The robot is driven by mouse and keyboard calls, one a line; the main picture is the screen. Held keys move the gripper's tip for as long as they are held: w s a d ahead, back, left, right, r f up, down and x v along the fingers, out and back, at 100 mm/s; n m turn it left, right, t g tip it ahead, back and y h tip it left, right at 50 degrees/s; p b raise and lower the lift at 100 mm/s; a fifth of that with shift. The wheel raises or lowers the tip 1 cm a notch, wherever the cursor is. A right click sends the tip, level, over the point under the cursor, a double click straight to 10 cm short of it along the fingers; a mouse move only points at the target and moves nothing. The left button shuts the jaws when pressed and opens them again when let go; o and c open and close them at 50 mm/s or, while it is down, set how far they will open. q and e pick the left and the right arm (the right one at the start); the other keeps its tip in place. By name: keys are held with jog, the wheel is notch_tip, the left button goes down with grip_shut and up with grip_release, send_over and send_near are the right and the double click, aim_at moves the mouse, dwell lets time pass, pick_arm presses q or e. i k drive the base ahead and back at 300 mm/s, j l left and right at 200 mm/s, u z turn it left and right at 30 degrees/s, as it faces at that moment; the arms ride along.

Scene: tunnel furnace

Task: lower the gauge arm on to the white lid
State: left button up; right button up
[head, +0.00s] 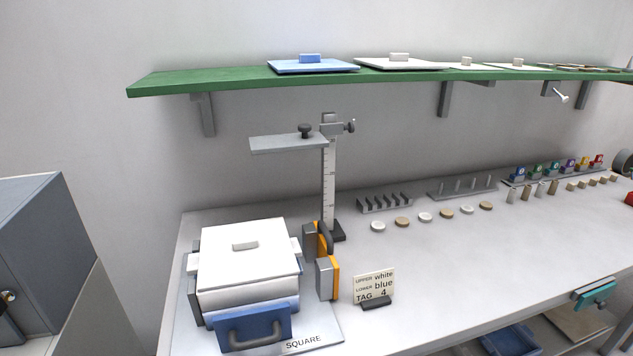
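The gauge arm (278,145) is a flat grey bar with a dark knob on top. It sits level, high on an upright post with a marked scale (329,185), and reaches left from it. A dark side knob (349,126) is at the post's top. The white lid (225,265) with a small white handle lies on a white box over a blue tray (252,322) at the left of the table. The arm is well above and behind the lid, with a clear gap between them. Neither of my grippers is in view.
Orange and grey blocks (328,278) stand just right of the boxes. A sign (374,287) reads upper white, lower blue, tag 4. A green shelf (200,82) with lids hangs above. Discs and racks line the back right.

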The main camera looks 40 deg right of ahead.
aim_at(306, 140)
jog(key=z, duration=1.15)
